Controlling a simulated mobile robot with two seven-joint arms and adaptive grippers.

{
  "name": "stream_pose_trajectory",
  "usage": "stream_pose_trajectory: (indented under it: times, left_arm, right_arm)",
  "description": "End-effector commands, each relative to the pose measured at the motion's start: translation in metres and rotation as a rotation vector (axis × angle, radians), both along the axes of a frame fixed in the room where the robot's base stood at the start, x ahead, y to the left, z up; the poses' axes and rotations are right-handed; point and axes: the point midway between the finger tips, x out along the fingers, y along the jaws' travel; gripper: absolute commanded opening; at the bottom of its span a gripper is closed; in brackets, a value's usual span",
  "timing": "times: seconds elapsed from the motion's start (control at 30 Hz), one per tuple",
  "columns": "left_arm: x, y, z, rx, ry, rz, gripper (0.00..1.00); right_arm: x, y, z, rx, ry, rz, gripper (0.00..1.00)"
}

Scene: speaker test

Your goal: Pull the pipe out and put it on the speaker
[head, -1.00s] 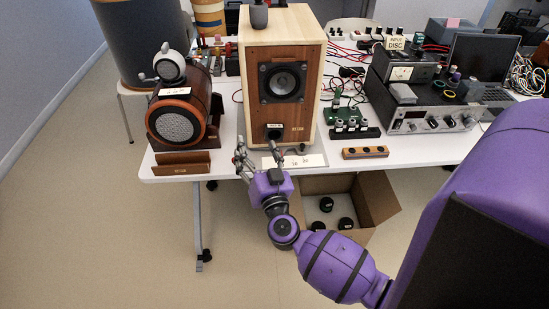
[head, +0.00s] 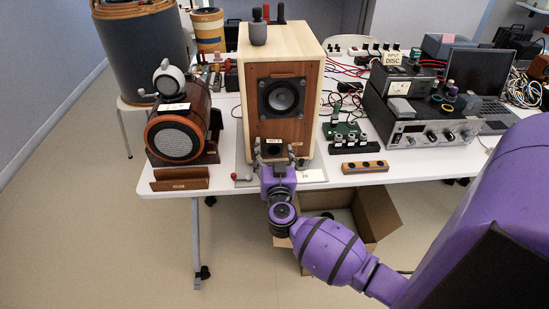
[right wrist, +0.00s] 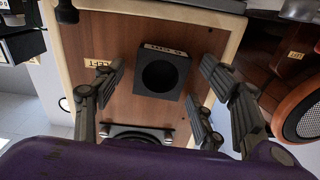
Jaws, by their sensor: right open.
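The wooden speaker (head: 305,100) stands on the table with its front toward me, a round driver (head: 283,97) above. The pipe (head: 272,148) is a dark port low in its front panel. In the right wrist view the pipe (right wrist: 162,72) has a square black face with a round hole and a small label. My right gripper (head: 274,163) is open just in front of it. In the right wrist view the open fingers of this gripper (right wrist: 160,76) lie on either side of the pipe, apart from it. My left gripper is not in view.
A small grey object (head: 258,32) stands on the speaker's top. A rounded wooden speaker (head: 174,139) stands at left, a wooden block (head: 361,167) at right, with electronics (head: 430,124) behind. An open cardboard box (head: 378,212) is below the table edge.

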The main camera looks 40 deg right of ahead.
Motion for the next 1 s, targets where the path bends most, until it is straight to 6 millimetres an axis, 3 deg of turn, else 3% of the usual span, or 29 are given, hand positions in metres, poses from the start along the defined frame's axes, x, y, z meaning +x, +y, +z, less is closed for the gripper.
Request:
stream_pose_trajectory:
  times: [0.23,0.57,0.6,0.8,1.0]
  left_arm:
    - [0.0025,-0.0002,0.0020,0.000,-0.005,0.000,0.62]
    - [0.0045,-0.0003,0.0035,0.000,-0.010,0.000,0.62]
    - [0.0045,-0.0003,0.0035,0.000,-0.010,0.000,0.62]
    - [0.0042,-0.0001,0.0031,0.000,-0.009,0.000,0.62]
    - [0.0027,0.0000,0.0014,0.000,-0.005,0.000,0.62]
  right_arm:
    - [0.0005,-0.0004,0.0001,0.000,0.000,0.000,0.64]
    - [0.0002,-0.0002,-0.0001,0.000,0.000,0.000,0.21]
    - [0.0002,-0.0002,0.0000,0.000,0.000,0.000,0.42]
    - [0.0002,-0.0002,-0.0001,0.000,0.000,0.000,0.15]
    - [0.0001,-0.0002,-0.0001,0.000,0.000,0.000,0.14]
